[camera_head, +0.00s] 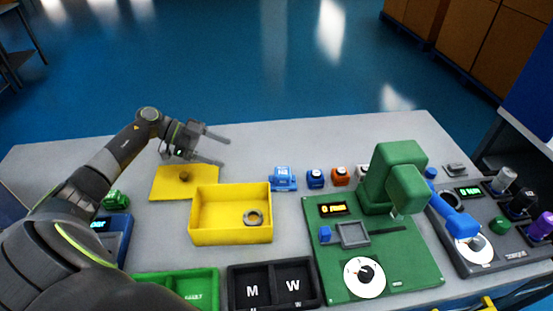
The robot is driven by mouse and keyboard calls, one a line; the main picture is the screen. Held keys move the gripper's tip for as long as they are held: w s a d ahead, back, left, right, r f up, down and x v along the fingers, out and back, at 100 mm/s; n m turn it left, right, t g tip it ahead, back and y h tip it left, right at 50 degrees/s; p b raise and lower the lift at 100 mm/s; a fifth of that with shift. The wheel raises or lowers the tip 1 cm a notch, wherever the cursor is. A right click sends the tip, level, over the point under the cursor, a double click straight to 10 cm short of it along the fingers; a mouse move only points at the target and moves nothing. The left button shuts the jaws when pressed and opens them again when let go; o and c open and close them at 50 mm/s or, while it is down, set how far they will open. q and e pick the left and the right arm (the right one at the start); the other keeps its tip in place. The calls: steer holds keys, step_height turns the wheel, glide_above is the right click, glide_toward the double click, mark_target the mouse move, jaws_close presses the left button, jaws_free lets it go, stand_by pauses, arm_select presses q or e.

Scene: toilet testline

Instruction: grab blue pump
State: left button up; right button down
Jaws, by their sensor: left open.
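A small blue part with a pale label (284,178) stands on the grey table, just right of the yellow bin. A smaller dark-blue block with a light top (315,178) stands right of it. I cannot tell for certain which of these is the blue pump. My left gripper (225,152) is open and empty, above the back of the table near the yellow plate. Its fingers point right, and it is left of both blue parts and apart from them. My right gripper is not in view.
A yellow bin (208,219) holding a grey ring stands in front of the gripper. An orange block (340,177) stands beside the blue ones. A tall green machine (386,175) rises to the right. The table's back strip is clear.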

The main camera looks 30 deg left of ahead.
arm_select(q)
steer(key=p, duration=0.2)
glide_toward(281, 171)
steer(key=shift+p+x, duration=0.4)
steer(key=shift+x, duration=0.7)
steer(key=shift+w+d, duration=0.1)
steer(key=shift+d, duration=0.4)
steer(key=p+x, duration=0.1)
steer(key=x, duration=0.3)
steer(key=shift+w+f, duration=0.15)
steer(key=shift+w, duration=0.1)
steer(key=shift+w+d+f, duration=0.15)
steer(key=shift+d+f, duration=0.1)
steer(key=shift+d, duration=0.1)
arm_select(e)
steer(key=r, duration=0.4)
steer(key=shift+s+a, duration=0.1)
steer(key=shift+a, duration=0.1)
